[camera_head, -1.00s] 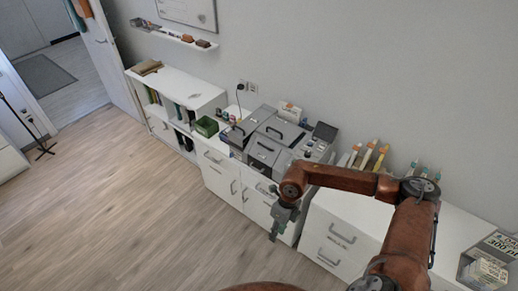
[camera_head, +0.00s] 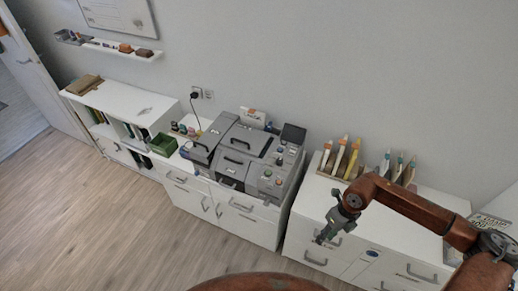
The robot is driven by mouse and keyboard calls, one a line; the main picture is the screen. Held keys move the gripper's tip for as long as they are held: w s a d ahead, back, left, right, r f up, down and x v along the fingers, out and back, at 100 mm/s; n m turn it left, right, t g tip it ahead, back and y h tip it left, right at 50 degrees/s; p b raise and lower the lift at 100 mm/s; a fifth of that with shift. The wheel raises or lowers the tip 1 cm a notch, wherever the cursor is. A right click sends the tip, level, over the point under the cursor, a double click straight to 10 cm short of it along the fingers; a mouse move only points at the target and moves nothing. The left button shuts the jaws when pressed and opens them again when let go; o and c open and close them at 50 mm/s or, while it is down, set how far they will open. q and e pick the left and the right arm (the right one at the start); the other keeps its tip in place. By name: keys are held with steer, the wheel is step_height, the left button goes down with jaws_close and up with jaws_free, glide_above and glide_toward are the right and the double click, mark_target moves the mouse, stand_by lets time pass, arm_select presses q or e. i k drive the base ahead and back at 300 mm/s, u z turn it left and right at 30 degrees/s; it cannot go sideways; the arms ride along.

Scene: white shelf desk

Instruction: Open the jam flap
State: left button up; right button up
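The grey office machine (camera_head: 240,156) stands on the white cabinets against the wall. It has dark handles on its front and top panels, a small dark screen and a control panel with coloured buttons. Which panel is the jam flap I cannot tell for sure; the panels look closed. My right gripper (camera_head: 322,237) hangs in the air to the right of and in front of the machine, apart from it and pointing down. It seems to hold nothing, but its fingers are too small to tell open from shut. My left gripper is out of view.
A green box (camera_head: 162,145) and small coloured items stand left of the machine. A wall shelf (camera_head: 110,48) hangs at upper left. The wooden floor in front is clear.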

mark_target(230, 164)
steer(key=z, duration=0.2)
steer(key=i, duration=0.7)
steer(key=u, duration=0.75)
steer(key=i, duration=0.65)
steer(key=u, duration=0.8)
